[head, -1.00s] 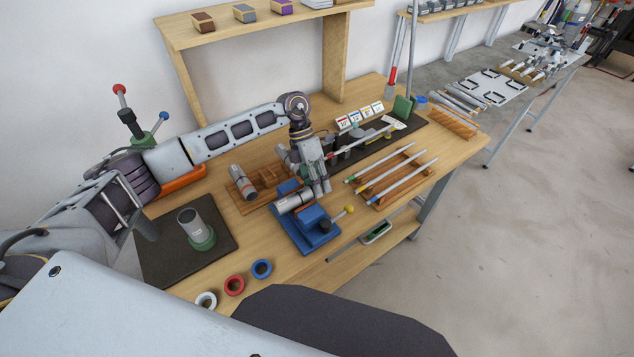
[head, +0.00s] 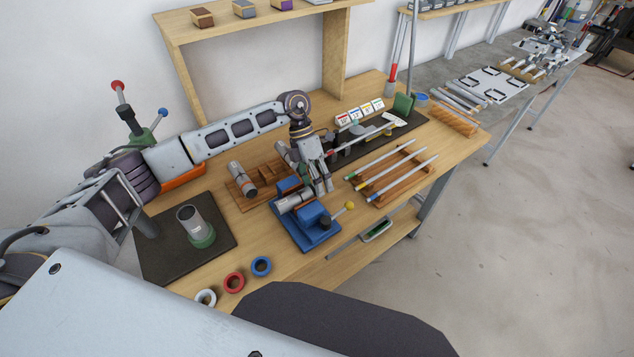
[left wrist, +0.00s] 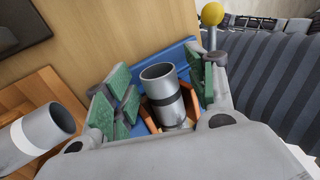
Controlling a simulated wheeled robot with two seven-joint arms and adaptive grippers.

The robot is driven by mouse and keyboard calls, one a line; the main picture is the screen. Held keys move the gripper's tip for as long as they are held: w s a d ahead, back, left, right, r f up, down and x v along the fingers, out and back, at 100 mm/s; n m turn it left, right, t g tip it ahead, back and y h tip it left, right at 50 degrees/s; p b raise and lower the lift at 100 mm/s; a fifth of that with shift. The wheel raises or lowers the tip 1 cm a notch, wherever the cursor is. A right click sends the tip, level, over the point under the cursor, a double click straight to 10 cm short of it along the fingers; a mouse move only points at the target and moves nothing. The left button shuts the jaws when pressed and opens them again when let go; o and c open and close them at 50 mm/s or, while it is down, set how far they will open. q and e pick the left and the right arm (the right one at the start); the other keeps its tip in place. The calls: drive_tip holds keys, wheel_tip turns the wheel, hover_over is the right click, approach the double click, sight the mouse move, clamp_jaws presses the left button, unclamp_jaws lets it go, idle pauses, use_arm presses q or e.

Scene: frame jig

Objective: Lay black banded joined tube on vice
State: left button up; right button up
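The black banded joined tube (head: 295,202) is a grey metal tube with a dark band. It lies on the blue vice (head: 317,237), in the vice's orange-brown seat. In the left wrist view the tube (left wrist: 162,84) lies between my green-padded fingers, with gaps on both sides. My left gripper (left wrist: 163,95) is open around it; the gripper also shows over the vice in the head view (head: 320,180). The vice's far jaw is partly hidden by the gripper. My right gripper is not in view.
Another banded tube (head: 242,180) rests in a wooden rack left of the vice. Rings, including a blue one (head: 261,266), lie near the front edge. Rods (head: 402,180) lie on a wooden rack to the right.

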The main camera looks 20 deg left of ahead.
use_arm(q)
drive_tip(key=shift+a+r, duration=0.1)
idle(0.3)
drive_tip(key=v, duration=1.1)
drive_tip(key=shift+w+r, duration=0.2)
drive_tip(key=shift+r, duration=0.15)
drive_tip(key=shift+a, duration=0.1)
